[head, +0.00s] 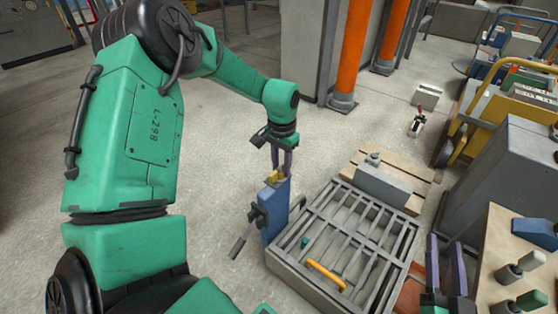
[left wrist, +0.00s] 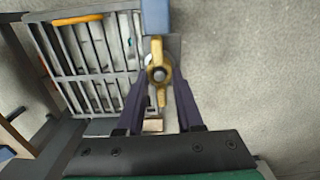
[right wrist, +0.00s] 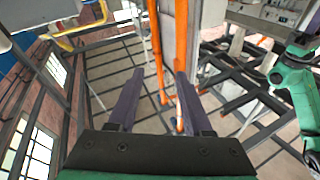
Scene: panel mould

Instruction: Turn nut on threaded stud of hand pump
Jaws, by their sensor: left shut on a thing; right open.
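The hand pump (head: 276,208) is a blue upright body with a dark lever on its left side, standing beside the grey grated mould. The brass wing nut (left wrist: 160,63) sits on the threaded stud (left wrist: 159,74), whose round end shows at the nut's middle; the nut also shows on top of the pump in the head view (head: 275,177). My right gripper (head: 446,245) is open and empty at the lower right, away from the pump.
The grated mould (head: 345,235) holds an orange handle (head: 326,275) and lies right of the pump. A grey block (head: 384,187) rests on a pallet behind it. A wooden-topped table (head: 500,240) with several tools is at the right. The floor left of the pump is clear.

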